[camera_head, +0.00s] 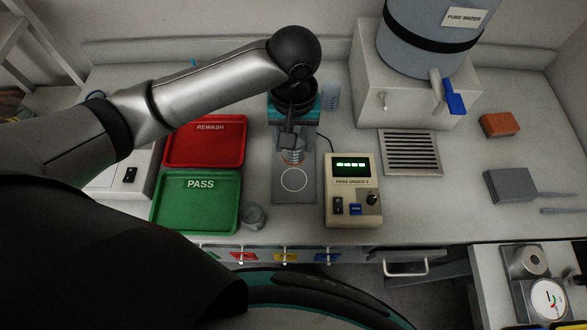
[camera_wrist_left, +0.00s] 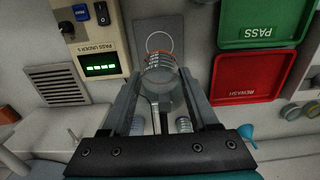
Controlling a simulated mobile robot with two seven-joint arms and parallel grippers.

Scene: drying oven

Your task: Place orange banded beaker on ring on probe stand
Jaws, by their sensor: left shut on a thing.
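The orange banded beaker (camera_head: 293,157) is clear glass, and its orange band shows near one end in the left wrist view (camera_wrist_left: 160,62). My left gripper (camera_head: 291,143) is shut on it, with one finger on each side. The probe stand (camera_head: 280,196) is a grey plate with a thin white ring (camera_head: 294,180) on it, which also shows in the left wrist view (camera_wrist_left: 161,38). In the head view the beaker is just behind the ring, not over its middle. My gripper and arm hide the stand's back part. My right gripper is not in view.
A meter (camera_head: 352,190) reading "PASS UNDER 5" stands right of the stand. A red REWASH tray (camera_head: 207,158) and green PASS tray (camera_head: 196,226) lie left. A small glass beaker (camera_head: 253,217) stands by the green tray, another (camera_head: 331,96) behind. A water dispenser (camera_head: 410,85) stands back right.

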